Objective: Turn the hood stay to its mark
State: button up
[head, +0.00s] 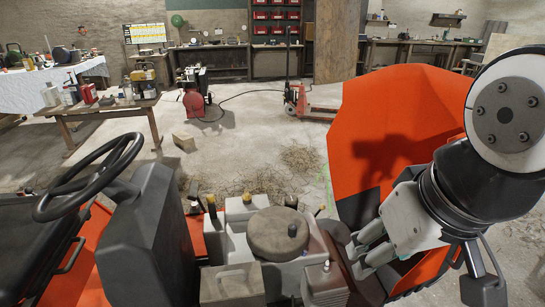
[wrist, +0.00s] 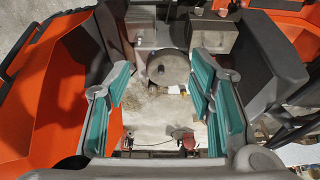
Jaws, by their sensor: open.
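The raised orange hood (head: 385,125) stands at the right in the head view, behind my arm. My gripper (head: 358,246) is low beside its lower edge, to the right of the engine, with its fingers apart. In the wrist view my gripper (wrist: 161,68) is open, teal pads facing each other, with nothing held between them. The engine's round grey cover (wrist: 168,68) shows beyond the gap. A small red part (wrist: 187,140) and a thin rod or cable (wrist: 150,142) lie low between the fingers. I cannot tell which part is the hood stay. Its mark is not clear.
The grey engine block (head: 235,287) and round cover (head: 278,234) are just left of my gripper. A black steering wheel (head: 92,178) and dark column (head: 150,240) stand farther left. Open floor (head: 250,130) lies beyond, with a red pallet jack (head: 297,103).

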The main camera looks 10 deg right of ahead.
aim_at(322, 206)
jog(key=shift+c, duration=0.4)
